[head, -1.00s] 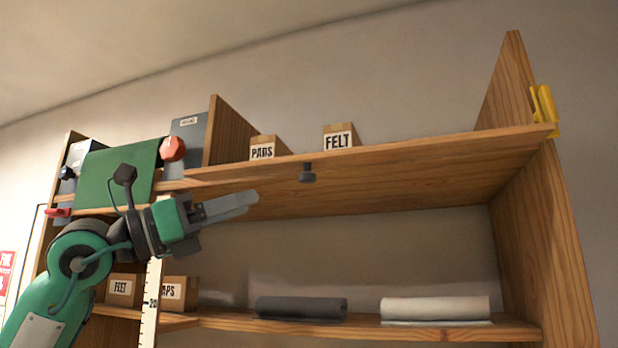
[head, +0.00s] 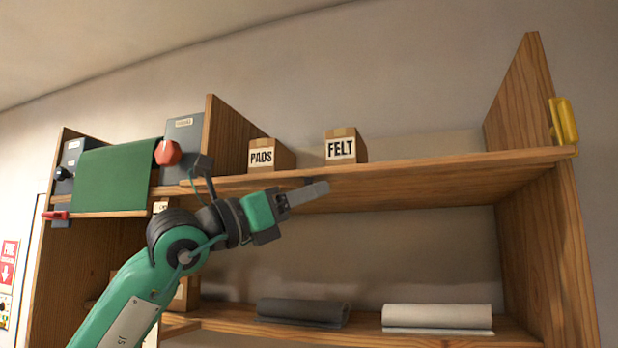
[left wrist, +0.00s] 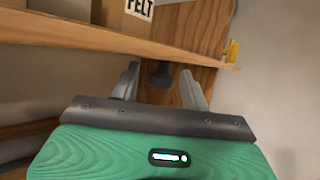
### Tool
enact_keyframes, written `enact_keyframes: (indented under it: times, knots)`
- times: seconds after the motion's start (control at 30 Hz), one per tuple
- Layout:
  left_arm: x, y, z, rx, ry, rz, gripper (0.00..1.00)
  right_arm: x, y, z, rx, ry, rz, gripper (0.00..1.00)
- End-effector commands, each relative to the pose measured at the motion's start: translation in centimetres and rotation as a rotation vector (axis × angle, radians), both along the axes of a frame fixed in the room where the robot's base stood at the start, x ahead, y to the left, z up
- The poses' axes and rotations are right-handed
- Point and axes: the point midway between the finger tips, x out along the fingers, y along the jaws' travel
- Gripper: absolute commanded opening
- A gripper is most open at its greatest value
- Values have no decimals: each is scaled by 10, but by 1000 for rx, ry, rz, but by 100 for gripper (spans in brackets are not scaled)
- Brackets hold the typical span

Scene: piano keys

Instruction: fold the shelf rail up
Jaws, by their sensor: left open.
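A long wooden rail (head: 440,165) runs along the front edge of the upper shelf. A dark knob (left wrist: 160,74) hangs at its underside in the left wrist view; in the head view my left gripper mostly hides it. My left gripper (head: 322,188) is just below the rail, pointing right. In the left wrist view its two fingers stand apart, one on each side of the knob in the picture, and nothing is held. I cannot tell whether a finger touches the knob. A yellow catch (head: 564,121) sits at the right post. My right gripper is out of view.
The PADS box (head: 270,155) and FELT box (head: 345,146) stand on the upper shelf. A green cloth (head: 112,178) hangs at the left, near a red knob (head: 167,153). Dark (head: 303,311) and pale (head: 437,317) rolls lie on the lower shelf. The bay between shelves is open.

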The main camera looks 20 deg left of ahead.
Motion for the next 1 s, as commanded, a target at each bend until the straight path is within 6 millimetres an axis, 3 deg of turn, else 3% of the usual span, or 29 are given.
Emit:
enact_keyframes:
  times: [0.47,0.6,0.7,1.0]
  knots:
    - [7,-8,3,0,1,0,46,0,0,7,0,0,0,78]
    - [7,-8,3,0,1,0,19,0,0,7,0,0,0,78]
    - [7,-8,4,-1,1,0,4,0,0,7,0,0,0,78]
    - [5,-8,6,1,31,-1,4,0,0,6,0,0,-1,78]
